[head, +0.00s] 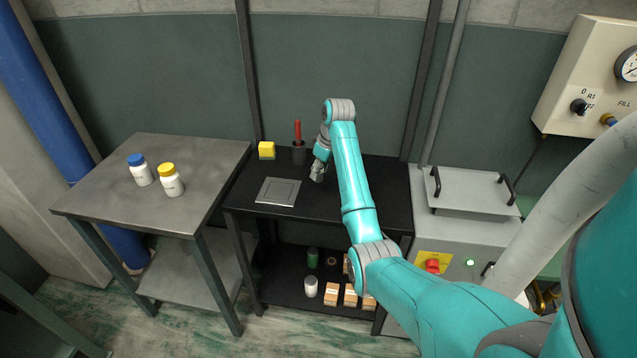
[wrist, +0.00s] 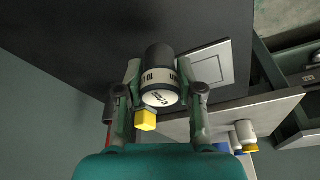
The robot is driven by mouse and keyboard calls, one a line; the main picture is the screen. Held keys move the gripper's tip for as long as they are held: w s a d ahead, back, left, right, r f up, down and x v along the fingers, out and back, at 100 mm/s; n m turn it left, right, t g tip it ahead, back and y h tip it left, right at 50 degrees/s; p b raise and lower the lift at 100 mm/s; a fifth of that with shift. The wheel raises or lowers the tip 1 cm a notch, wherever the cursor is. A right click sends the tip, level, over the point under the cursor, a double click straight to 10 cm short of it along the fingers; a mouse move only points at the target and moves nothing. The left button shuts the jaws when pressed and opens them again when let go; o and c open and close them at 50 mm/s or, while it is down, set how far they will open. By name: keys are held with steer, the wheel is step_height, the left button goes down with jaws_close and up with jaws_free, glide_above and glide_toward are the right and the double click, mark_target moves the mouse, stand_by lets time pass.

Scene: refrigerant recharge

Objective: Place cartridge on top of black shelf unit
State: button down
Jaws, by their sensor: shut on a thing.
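The black shelf unit (head: 388,205) stands against the wall in the middle of the head view. My gripper (head: 317,176) is low over its top, right of a square grey plate. In the wrist view my gripper (wrist: 160,78) is shut on a dark cylinder with a white lettered label, which I take as the cartridge (wrist: 159,60). Its pale round end faces the camera. In the head view I cannot make out the cartridge at the fingers. I cannot tell whether it touches the shelf top.
On the shelf top are the grey plate (head: 278,192), a yellow block (head: 266,150) and a dark cup (head: 299,154) with a red handle. Two white bottles (head: 172,185) stand on the grey table (head: 105,200). Boxes (head: 331,293) and canisters fill the lower shelf. A cabinet (head: 460,235) adjoins at right.

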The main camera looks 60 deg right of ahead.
mark_target(320, 181)
steer(key=shift+f, duration=2.75)
steer(key=shift+f, duration=0.1)
steer(key=c, duration=0.7)
jaws_free()
